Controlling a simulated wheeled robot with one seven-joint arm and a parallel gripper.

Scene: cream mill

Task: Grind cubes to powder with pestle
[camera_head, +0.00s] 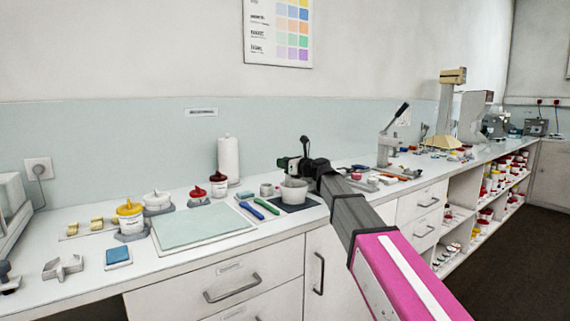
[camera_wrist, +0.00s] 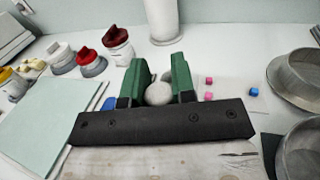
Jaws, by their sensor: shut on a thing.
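My gripper (camera_wrist: 159,76), with green fingers, is shut on the pestle (camera_wrist: 158,94), whose pale rounded end shows between the fingers in the wrist view. The rest of the pestle is hidden. In the head view my gripper (camera_head: 290,163) is above the counter, close over the mortar (camera_head: 294,191). The mortar is a grey bowl on a dark mat (camera_head: 299,204); it is cut off at the lower right of the wrist view (camera_wrist: 302,152). Two pink cubes (camera_wrist: 209,80) and a blue cube (camera_wrist: 253,91) lie on the counter. The mortar's inside is not clear.
Another grey vessel (camera_wrist: 292,82) stands beside the mortar. Blue and green tools (camera_head: 264,207) lie left of the mat, next to a pale green board (camera_head: 203,226).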

